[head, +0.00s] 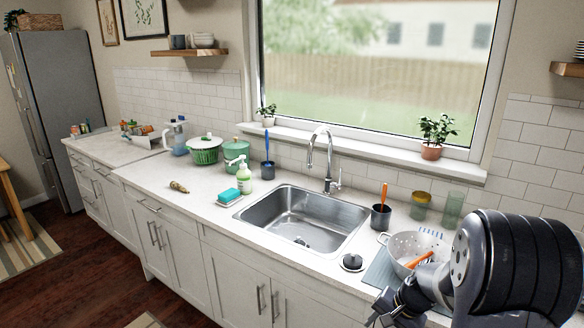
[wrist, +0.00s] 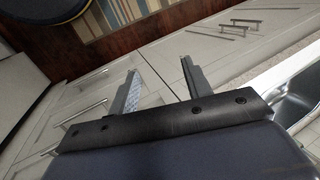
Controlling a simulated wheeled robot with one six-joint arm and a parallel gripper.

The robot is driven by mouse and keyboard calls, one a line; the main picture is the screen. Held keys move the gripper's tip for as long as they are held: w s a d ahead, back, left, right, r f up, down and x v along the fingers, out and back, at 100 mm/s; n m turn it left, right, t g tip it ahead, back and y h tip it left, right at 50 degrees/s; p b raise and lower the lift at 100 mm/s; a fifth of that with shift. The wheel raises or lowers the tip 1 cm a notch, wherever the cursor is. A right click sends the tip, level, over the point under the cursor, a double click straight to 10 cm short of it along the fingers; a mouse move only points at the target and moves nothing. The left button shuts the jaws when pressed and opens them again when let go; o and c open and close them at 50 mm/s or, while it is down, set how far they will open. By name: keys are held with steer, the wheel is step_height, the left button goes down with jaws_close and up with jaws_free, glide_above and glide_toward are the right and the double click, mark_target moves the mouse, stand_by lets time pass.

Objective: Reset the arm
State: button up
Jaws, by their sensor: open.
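My gripper (wrist: 160,82) shows in the wrist view with its two fingers apart and nothing between them. Cabinet fronts and a strip of floor lie beyond the fingers. In the head view my arm is at the lower right, in front of the counter. The gripper end (head: 385,308) is low there, near the counter's front edge and partly cut off by the bottom of the frame. The arm hides part of the counter behind it.
A white colander (head: 405,246) stands on the counter close to my arm. A sink (head: 300,220) with a faucet (head: 325,160) is left of it. A dark cup (head: 381,218) and glass jars (head: 452,209) stand behind. The floor (head: 95,270) before the cabinets is clear.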

steer(key=s+a+f+n+b, duration=0.1)
steer(key=a+f+n, duration=0.1)
steer(key=f, duration=0.6)
steer(key=a+f+n+g+b, duration=0.1)
steer(key=a+f+n, duration=0.1)
steer(key=f, duration=0.6)
steer(key=shift+s+a+f+n+g, duration=0.3)
steer(key=shift+s+f+n, duration=0.1)
